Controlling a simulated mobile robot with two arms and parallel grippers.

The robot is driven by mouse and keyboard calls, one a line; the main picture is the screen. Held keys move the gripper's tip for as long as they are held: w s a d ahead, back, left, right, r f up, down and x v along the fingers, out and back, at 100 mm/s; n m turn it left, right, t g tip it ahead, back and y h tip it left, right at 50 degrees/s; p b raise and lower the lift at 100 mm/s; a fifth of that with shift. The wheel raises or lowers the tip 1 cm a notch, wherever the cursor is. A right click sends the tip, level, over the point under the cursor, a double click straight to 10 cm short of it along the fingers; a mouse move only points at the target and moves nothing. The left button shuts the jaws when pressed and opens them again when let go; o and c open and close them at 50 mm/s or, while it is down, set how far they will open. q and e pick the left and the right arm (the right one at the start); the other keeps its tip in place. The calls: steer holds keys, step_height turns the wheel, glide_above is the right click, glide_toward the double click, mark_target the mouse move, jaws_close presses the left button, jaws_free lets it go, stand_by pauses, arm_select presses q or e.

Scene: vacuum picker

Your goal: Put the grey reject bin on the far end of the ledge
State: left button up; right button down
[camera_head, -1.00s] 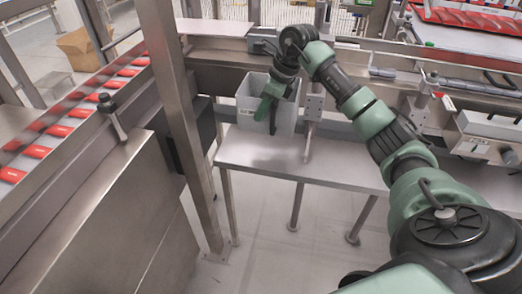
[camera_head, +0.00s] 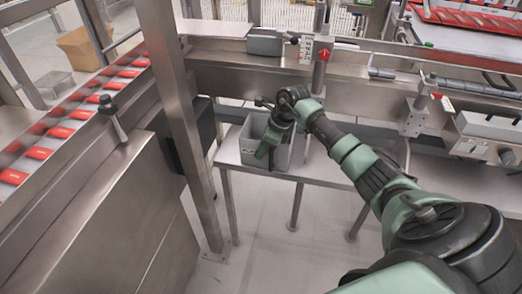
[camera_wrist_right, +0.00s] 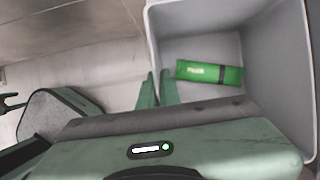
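The grey reject bin (camera_head: 284,158) is at the left end of the steel ledge (camera_head: 330,174), close to its front edge. It looks upright, but I cannot tell whether its base touches the ledge. My right gripper (camera_head: 262,150) is at the bin's near left side. In the right wrist view its two green fingers (camera_wrist_right: 159,89) close on the rim of the bin (camera_wrist_right: 200,18), one on each side of the wall. A green packet (camera_wrist_right: 208,73) lies inside the bin. My left gripper is out of view.
A steel post (camera_head: 190,140) stands just left of the ledge. A conveyor with red packs (camera_head: 60,131) runs along the left. The ledge is bare right of the bin.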

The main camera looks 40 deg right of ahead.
steer(key=shift+r, duration=0.1)
steer(key=c, duration=2)
jaws_free()
steer(key=o, duration=0.4)
steer(key=shift+c, duration=0.2)
